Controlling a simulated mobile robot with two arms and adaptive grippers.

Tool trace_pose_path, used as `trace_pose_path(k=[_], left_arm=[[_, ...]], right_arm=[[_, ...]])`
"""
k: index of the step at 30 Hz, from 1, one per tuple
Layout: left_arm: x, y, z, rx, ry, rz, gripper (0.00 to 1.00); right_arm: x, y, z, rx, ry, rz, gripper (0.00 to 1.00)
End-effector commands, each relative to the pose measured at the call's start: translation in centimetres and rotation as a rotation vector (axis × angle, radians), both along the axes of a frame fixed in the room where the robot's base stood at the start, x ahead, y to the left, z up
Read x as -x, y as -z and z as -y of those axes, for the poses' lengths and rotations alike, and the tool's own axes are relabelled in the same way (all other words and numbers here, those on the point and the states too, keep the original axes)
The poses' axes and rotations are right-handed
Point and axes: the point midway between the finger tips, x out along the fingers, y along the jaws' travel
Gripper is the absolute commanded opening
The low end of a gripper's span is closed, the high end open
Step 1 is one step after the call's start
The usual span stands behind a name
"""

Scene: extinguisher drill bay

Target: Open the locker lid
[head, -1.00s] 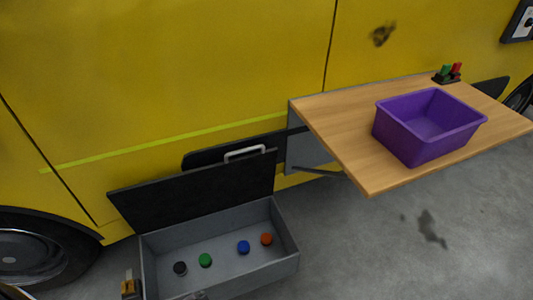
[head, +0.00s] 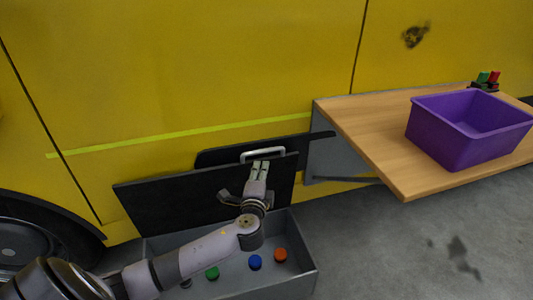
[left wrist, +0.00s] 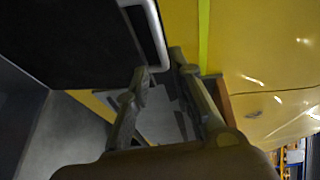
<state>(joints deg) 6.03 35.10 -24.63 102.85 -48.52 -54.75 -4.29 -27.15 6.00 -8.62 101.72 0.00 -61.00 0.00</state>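The locker (head: 305,262) is a grey open-topped box on the floor by the yellow vehicle. Its black lid (head: 165,203) stands raised at the back, and the inside shows. A pale handle (head: 262,150) sits at the lid's top edge; it also shows in the left wrist view (left wrist: 155,30). My left gripper (head: 260,164) is just below the handle in the head view. In the left wrist view its fingers (left wrist: 159,64) are apart, with the end of the handle at or between the tips; I cannot tell whether they touch. My right gripper is out of view.
Green (head: 212,272), blue (head: 255,262) and orange (head: 280,255) round pieces lie in the locker; my arm partly hides a dark one. A wooden shelf (head: 375,150) with a purple bin (head: 445,140) juts out at right. The floor at right is clear.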

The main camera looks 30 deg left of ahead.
Motion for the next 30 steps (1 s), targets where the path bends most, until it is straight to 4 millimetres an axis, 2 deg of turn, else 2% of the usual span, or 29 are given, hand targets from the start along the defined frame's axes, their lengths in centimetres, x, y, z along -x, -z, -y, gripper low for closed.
trace_pose_path(k=[1, 9, 15, 21, 30], left_arm=[[-1.1, 0.1, -0.7, -0.002, -0.003, 0.002, 0.21], [-6.4, 0.6, -3.3, -0.001, -0.003, 0.002, 0.21], [-9.2, 0.9, -4.7, 0.002, -0.002, 0.001, 0.21], [-10.5, 1.0, -5.4, 0.002, -0.001, -0.001, 0.21], [-10.6, 1.0, -5.4, 0.002, 0.000, -0.001, 0.21]], right_arm=[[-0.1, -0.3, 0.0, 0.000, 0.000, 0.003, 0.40], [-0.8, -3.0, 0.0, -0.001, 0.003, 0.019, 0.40], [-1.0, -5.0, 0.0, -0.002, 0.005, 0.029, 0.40], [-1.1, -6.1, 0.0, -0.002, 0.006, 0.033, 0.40], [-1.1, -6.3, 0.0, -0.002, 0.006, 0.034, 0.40]])
